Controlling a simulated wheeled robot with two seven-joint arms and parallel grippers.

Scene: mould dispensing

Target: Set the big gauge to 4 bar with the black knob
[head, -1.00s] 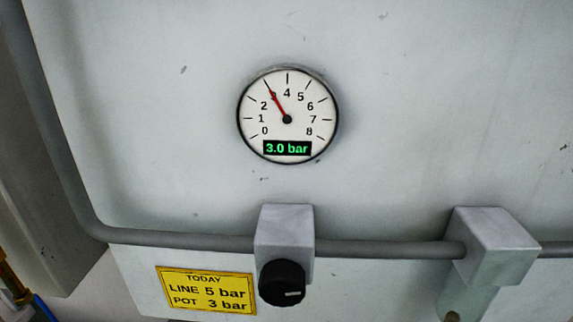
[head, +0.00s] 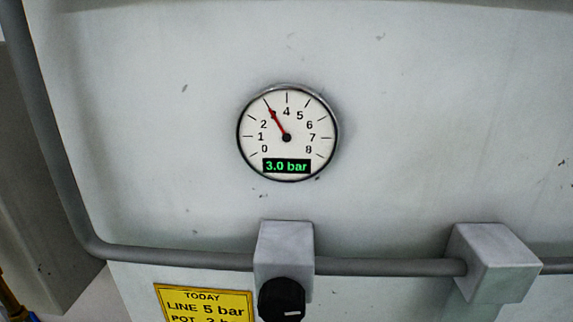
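The big round gauge (head: 287,150) is on the grey panel in the middle of the head view. Its red needle points at 3 and its green display reads 3.0 bar. The black knob (head: 282,299) sits on the front of a grey block (head: 284,245) below the gauge, with a white mark low on its face. Its lower edge is close to the bottom of the picture. Neither of my grippers is in view, and nothing touches the knob.
A yellow sign (head: 204,303) left of the knob reads TODAY, LINE 5 bar; its POT line is cut off by the picture's edge. A grey pipe (head: 385,267) runs across through the block to a second grey block (head: 495,262) at right. The panel around the gauge is clear.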

